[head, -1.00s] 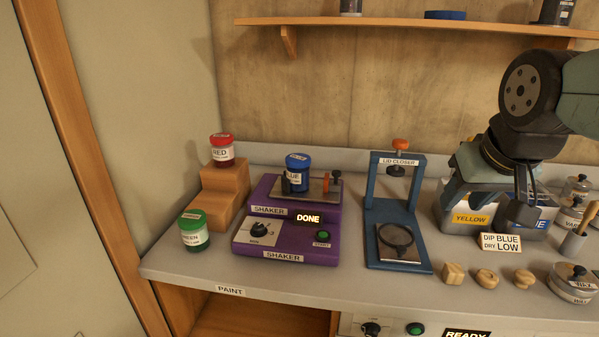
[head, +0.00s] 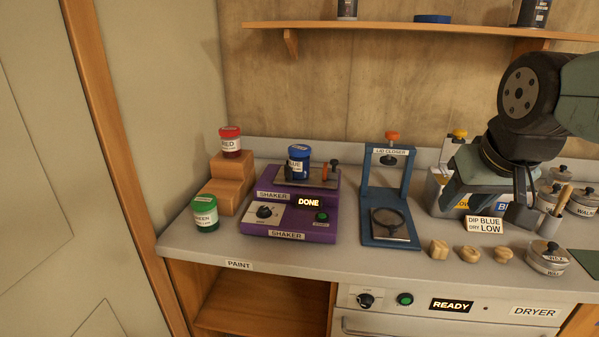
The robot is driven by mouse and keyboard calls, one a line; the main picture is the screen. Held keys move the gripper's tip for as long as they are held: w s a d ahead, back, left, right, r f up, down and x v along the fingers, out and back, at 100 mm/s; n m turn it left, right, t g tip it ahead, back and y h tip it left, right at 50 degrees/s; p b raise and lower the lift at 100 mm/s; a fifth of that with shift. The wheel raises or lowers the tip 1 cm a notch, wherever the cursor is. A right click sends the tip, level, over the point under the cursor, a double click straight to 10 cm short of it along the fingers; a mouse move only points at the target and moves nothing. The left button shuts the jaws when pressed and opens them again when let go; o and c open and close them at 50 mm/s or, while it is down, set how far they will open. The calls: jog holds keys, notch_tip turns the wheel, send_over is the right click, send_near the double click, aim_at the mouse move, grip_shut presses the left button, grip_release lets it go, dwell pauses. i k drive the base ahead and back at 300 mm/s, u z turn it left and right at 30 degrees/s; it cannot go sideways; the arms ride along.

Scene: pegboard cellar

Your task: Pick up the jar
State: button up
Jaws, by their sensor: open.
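A blue jar (head: 299,160) labelled BLUE stands upright, lid on, on the plate of the purple shaker (head: 330,232), between its small clamps. The shaker shows a lit DONE sign. A red jar (head: 230,142) stands on the wooden steps (head: 233,172), and a green jar (head: 205,213) stands on the bench in front of them. My gripper (head: 524,205) hangs open and empty at the right, over the dip tubs, well to the right of all three jars. Its fingers point down and partly hide the tubs.
The blue lid closer (head: 391,240) stands between the shaker and my gripper. Several wooden pieces (head: 469,255) and a lidded pot (head: 547,258) lie near the bench's front edge. A dip sign (head: 485,225) stands below my gripper. A shelf (head: 390,29) runs above.

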aim_at(301, 167)
jog(key=u, duration=0.2)
jog(key=k, duration=0.2)
jog(key=u, duration=1.5)
jog(key=k, duration=0.95)
jog(key=z, duration=1.25)
jog(key=i, duration=1)
